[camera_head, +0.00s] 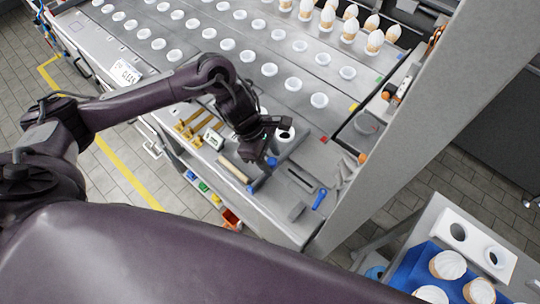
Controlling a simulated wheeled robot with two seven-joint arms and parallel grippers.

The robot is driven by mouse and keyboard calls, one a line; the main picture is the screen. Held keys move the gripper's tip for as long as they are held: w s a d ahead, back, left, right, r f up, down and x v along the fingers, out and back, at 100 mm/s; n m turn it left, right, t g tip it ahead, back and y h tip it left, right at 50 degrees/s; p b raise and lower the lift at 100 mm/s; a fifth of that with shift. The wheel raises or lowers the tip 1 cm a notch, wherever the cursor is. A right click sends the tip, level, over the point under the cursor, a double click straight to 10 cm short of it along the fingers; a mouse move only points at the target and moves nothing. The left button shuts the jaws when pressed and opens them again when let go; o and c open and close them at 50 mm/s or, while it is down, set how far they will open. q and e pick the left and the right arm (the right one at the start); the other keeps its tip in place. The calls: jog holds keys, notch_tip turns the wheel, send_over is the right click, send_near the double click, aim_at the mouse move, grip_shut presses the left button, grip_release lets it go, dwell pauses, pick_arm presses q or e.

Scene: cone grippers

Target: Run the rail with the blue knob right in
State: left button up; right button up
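Small coloured knobs sit low along the machine's near side; the blue knob (191,175) is the leftmost, beside green, yellow and red ones. Its rail is hard to make out; I cannot tell how far in it is. A blue tab (400,57) also marks the far right of the ribbed deck (322,62). My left gripper (268,146) is over the work surface near a white cup with a dark opening (284,138), right of the blue knob and apart from it. I cannot tell whether its fingers are open or shut. My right gripper is out of view.
Rows of white cups cover the deck, with some filled cones (375,41) at the back. A blue-handled tool (319,198) lies near the front corner. A grey post (420,110) rises at right. A blue tray (410,268) holds cones at lower right.

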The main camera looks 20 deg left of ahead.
pick_arm(q)
jog(key=b+v, duration=0.2)
jog(key=v, duration=0.5)
jog(key=shift+r, duration=0.4)
jog(key=shift+a, duration=0.2)
